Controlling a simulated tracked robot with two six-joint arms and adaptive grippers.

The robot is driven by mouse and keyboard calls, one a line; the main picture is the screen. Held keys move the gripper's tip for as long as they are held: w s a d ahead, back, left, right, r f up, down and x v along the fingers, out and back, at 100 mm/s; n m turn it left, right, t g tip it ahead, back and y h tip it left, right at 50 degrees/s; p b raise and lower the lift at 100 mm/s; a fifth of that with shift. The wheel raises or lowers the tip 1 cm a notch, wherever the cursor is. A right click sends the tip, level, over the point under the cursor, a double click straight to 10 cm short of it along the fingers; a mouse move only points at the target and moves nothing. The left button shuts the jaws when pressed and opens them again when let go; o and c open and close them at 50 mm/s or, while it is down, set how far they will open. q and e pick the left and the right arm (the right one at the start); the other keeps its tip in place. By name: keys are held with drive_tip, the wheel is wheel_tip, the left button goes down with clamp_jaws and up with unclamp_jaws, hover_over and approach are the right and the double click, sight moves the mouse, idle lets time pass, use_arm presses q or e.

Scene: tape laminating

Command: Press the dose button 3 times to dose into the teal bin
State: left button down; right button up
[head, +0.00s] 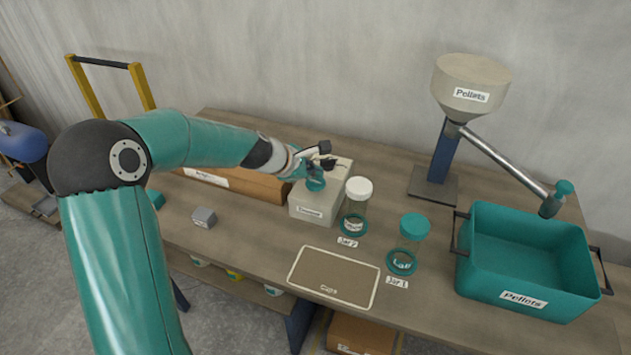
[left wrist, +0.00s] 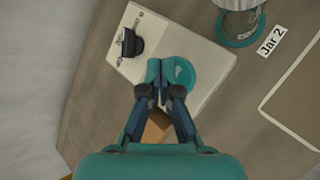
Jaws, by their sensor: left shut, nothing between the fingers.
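A pale box (head: 312,208) stands on the bench with a small label on its front. Its large round teal button (left wrist: 203,68) shows on the top in the left wrist view. My left gripper (head: 316,172) is over this box, fingers shut and empty. In the left wrist view the fingertips (left wrist: 163,82) overlap the near side of the button; I cannot tell whether they touch it. The teal bin (head: 484,274), labelled Pellets, stands at the right, and its visible inside looks empty. The Pellets hopper (head: 468,80) has a metal tube (head: 505,158) ending above the bin. My right gripper is not in view.
Two jars, Jar 2 (head: 357,205) with a white lid and Jar 1 (head: 412,242) with a teal lid, stand between box and bin. An empty marked Caps area (head: 333,278) lies in front. A small grey block (head: 204,217) and a brown carton (head: 240,184) are left.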

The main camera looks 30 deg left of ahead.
sight(314, 183)
use_arm(q)
drive_tip(key=shift+f, duration=0.1)
drive_tip(key=shift+f+b, duration=0.3)
drive_tip(key=shift+f+b, duration=0.55)
idle(0.9)
idle(0.3)
drive_tip(key=shift+r+p, duration=1)
wheel_tip(314, 183, up, 5)
drive_tip(key=p, duration=0.5)
idle(1.6)
